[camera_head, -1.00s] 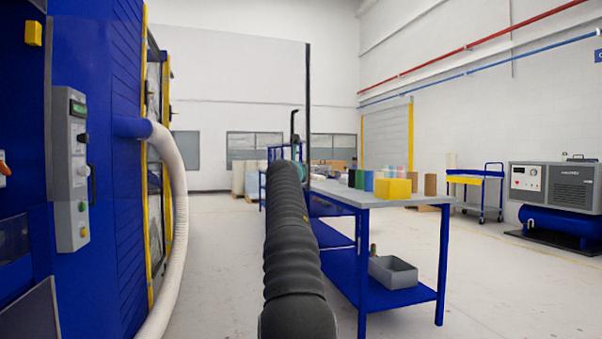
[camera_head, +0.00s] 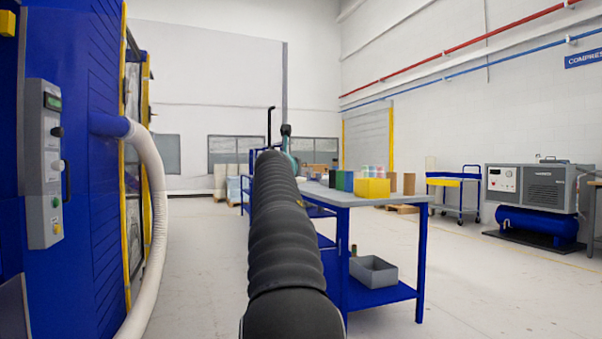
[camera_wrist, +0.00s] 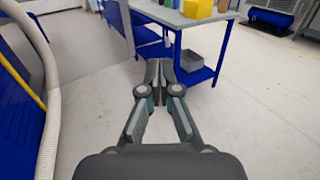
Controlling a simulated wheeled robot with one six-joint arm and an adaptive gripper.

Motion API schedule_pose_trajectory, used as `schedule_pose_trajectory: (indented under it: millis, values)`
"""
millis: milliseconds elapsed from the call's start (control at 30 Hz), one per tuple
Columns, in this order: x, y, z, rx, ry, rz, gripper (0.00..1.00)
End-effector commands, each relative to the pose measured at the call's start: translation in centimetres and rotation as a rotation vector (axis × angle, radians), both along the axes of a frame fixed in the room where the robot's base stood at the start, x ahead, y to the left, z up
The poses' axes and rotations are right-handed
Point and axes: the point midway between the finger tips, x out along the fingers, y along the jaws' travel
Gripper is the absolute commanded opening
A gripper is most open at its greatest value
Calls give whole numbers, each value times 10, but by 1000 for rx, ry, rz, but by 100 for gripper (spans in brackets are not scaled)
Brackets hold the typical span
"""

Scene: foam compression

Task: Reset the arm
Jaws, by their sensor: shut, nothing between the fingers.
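My arm reaches forward through the middle of the head view, and its black sleeve hides part of the workbench there. My gripper (camera_wrist: 159,75) shows in the wrist view with its two fingers together and nothing between them. It is in the air in front of the workbench (camera_wrist: 186,20), above the floor.
A blue machine (camera_head: 80,170) with a white hose (camera_head: 153,200) stands left. A compressor (camera_head: 532,200) stands right. Floor between is clear.

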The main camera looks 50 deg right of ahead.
Motion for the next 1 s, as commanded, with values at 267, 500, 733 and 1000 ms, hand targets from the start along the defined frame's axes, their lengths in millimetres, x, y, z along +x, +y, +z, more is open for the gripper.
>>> schedule_pose_trajectory:
  millis: [267, 500, 733, 1000]
  values:
    - [-35, 14, 0, -1, -1, 0, 0]
    - [-45, 19, 0, 0, 0, 0, 0]
    - [-46, 19, 0, 1, -1, 0, 0]
    - [-48, 17, -6, 162, -218, -18, 0]
